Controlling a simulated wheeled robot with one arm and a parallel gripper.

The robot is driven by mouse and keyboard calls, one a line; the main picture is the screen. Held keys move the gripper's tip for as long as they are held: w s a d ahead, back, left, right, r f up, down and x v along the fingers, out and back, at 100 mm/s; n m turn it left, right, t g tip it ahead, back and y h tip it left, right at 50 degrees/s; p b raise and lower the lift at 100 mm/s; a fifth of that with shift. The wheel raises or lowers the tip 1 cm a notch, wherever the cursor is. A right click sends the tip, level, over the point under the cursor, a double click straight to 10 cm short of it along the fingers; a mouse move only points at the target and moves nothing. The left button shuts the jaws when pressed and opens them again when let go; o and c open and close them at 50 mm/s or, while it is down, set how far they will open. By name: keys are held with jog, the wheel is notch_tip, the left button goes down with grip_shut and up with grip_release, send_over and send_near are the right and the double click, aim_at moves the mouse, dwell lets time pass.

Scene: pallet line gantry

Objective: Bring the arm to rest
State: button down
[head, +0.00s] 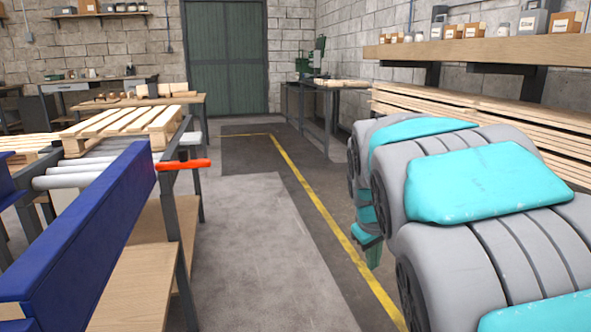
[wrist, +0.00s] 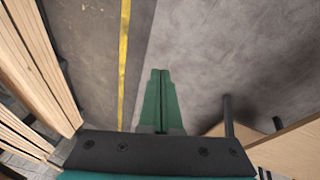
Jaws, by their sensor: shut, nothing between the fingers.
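My arm, grey with teal covers, fills the right side of the head view, folded close to the camera. My gripper (head: 373,258) shows partly below it, its green fingers pointing down over the floor near the yellow line. In the wrist view my gripper (wrist: 160,75) has its two green fingers together, with nothing between them. Below the fingers there is only bare floor (wrist: 205,60). The rest of the wrist is hidden behind the arm in the head view.
A roller conveyor with a blue side rail (head: 95,225) and a wooden pallet (head: 130,128) stands at the left. An orange-red handle (head: 185,164) juts toward the aisle. Stacked planks (head: 480,118) and a shelf (head: 500,50) line the right wall. The middle aisle is clear to the green door (head: 226,60).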

jog(key=s+f+m+g+p, duration=0.1)
jog(key=s+f, duration=0.3)
jog(key=s, duration=1.3)
jog(key=s+a+f+m+g+y+p, duration=0.1)
jog(key=s+f+m+g, duration=0.3)
jog(key=s, duration=1.2)
jog(key=shift+s+f+y, duration=0.3)
jog(key=shift+s+f, duration=0.05)
